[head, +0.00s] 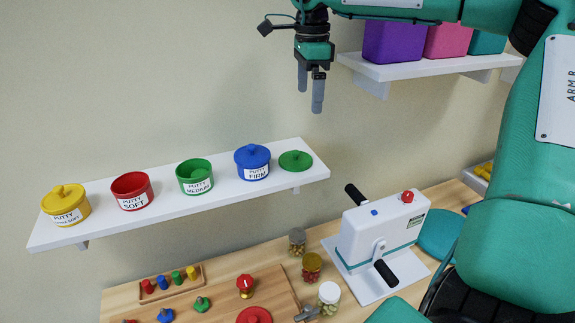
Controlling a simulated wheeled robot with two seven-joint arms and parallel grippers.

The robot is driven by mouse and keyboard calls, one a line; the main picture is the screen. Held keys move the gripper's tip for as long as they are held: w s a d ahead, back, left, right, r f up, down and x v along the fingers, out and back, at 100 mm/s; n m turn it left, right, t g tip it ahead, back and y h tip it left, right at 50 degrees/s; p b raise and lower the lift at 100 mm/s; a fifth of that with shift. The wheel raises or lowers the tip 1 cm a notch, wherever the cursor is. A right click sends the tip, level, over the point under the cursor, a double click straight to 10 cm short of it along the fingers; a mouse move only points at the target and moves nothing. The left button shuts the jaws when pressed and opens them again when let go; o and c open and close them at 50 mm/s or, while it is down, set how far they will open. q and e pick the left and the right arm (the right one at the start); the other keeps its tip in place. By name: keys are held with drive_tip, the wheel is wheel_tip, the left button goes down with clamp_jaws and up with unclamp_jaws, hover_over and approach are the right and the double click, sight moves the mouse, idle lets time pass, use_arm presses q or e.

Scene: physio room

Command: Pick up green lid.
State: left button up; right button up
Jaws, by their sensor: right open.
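The green lid (296,160) lies flat on the right end of the white wall shelf (110,219), its knob facing up. Left of it stands a blue lidded putty pot (252,162), then an open green pot (194,177) labelled "PUTTY MEDIUM". My right gripper (311,96) hangs above the lid with its grey fingers pointing down, open and empty. It is clear of the lid and the shelf. My left gripper does not show.
An open red pot (131,191) and a yellow lidded pot (65,204) stand further left on the shelf. A higher shelf (425,66) with coloured boxes is at the upper right. Below, a table holds a white crank device (378,236), small jars and pegs.

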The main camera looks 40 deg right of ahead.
wheel_tip(320, 180, down, 3)
drive_tip(key=w+b, duration=0.1)
drive_tip(key=w, duration=0.2)
drive_tip(key=p, duration=0.2)
hover_over(300, 158)
wheel_tip(300, 158, down, 8)
drive_tip(key=shift+d+r, duration=0.15)
drive_tip(key=shift+r, duration=0.05)
drive_tip(key=shift+w+f, duration=0.1)
drive_tip(key=shift+f, duration=0.15)
drive_tip(key=shift+a+f+p, duration=0.2)
drive_tip(key=shift+f+p, duration=0.15)
drive_tip(key=shift+p, duration=0.1)
drive_tip(key=f, duration=0.1)
drive_tip(key=f+p, duration=0.2)
drive_tip(key=shift+a+f, duration=0.25)
drive_tip(key=shift+f, duration=0.5)
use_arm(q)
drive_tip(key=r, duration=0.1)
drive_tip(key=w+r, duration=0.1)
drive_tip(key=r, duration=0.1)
